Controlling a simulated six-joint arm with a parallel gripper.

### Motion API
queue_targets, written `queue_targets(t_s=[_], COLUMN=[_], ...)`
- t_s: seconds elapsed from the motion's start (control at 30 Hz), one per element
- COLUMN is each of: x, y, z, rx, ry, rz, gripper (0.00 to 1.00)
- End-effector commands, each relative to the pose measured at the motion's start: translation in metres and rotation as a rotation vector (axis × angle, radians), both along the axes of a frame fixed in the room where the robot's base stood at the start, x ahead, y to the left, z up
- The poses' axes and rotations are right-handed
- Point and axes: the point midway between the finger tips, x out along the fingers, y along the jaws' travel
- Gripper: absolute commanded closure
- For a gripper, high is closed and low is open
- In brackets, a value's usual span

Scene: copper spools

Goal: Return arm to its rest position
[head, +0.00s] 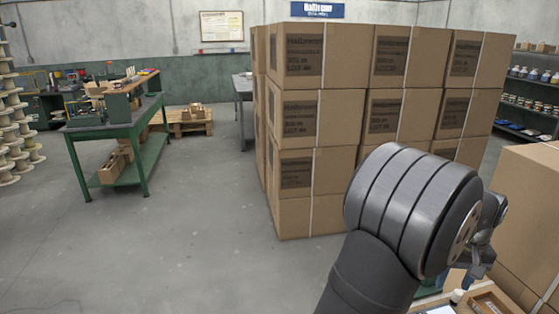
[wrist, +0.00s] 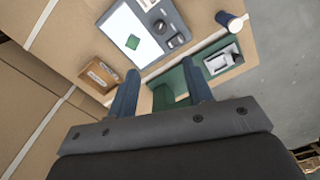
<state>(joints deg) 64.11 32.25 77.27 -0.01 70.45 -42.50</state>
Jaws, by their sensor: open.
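My arm, dark grey with a ribbed joint, rises at the lower right of the head view. My gripper (head: 483,243) shows partly behind that joint, near the right edge. In the wrist view my gripper (wrist: 162,84) has two blue fingers held well apart, with nothing gripped between them. Beyond the fingers is a tan work surface (wrist: 205,28) carrying a grey device with a white screen (wrist: 138,38). A small brown open box (wrist: 100,73) is left of the fingers, and a green holder with a pale metal part (wrist: 221,60) is right of them.
A tall stack of cardboard boxes (head: 325,105) stands close behind my arm, and another large box (head: 525,215) is at the right. A blue cylinder with a pale end (wrist: 229,20) is near the surface's edge. A green workbench (head: 115,125) stands left. The floor between is clear.

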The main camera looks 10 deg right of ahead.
Motion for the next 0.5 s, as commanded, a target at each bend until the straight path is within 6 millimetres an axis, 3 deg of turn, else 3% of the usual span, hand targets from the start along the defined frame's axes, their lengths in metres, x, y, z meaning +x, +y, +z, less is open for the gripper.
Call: queue_targets(t_s=[0.17,0.5], x=[0.0,0.0], y=[0.0,0.001], z=[-0.013,-0.078], rx=[0.003,0.004], ry=[0.001,0.002], rz=[0.0,0.0], gripper=[0.54,0.54])
